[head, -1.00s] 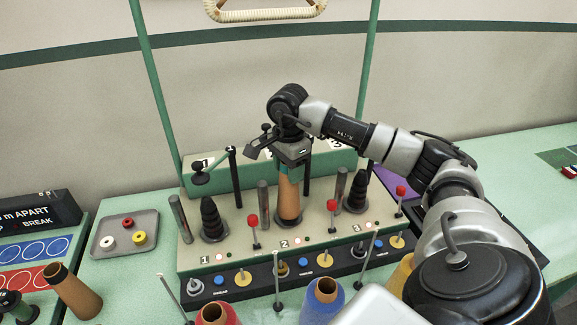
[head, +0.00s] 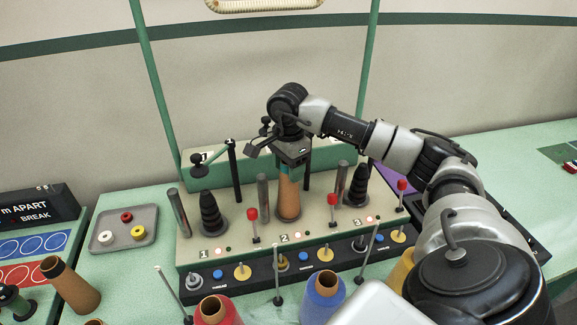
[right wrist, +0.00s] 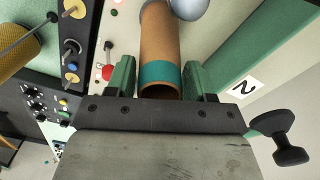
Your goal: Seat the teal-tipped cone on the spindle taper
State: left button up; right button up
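The teal-tipped cone (head: 289,199) is brown, upright, over the middle spindle of the machine; that spindle's taper is hidden inside it. Its foot is at the spindle's base, and I cannot tell if a small gap remains. My right gripper (head: 291,162) points down at the cone's top. Bare dark stepped tapers stand on the left spindle (head: 211,212) and the right spindle (head: 357,186). My left gripper is not in view.
Metal posts and red-knobbed levers (head: 252,214) stand close around the spindles. Red (head: 218,312) and blue (head: 322,300) cones stand in front. A dark-tipped brown cone (head: 72,287) and a grey tray (head: 123,229) with small spools are at left. The right bench is mostly clear.

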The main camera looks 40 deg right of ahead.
jog(key=o, duration=0.4)
notch_tip(320, 180, up, 10)
jog(key=shift+f+b, duration=0.15)
jog(key=shift+b, duration=0.5)
jog(key=shift+r, duration=0.55)
jog(key=shift+r, duration=0.1)
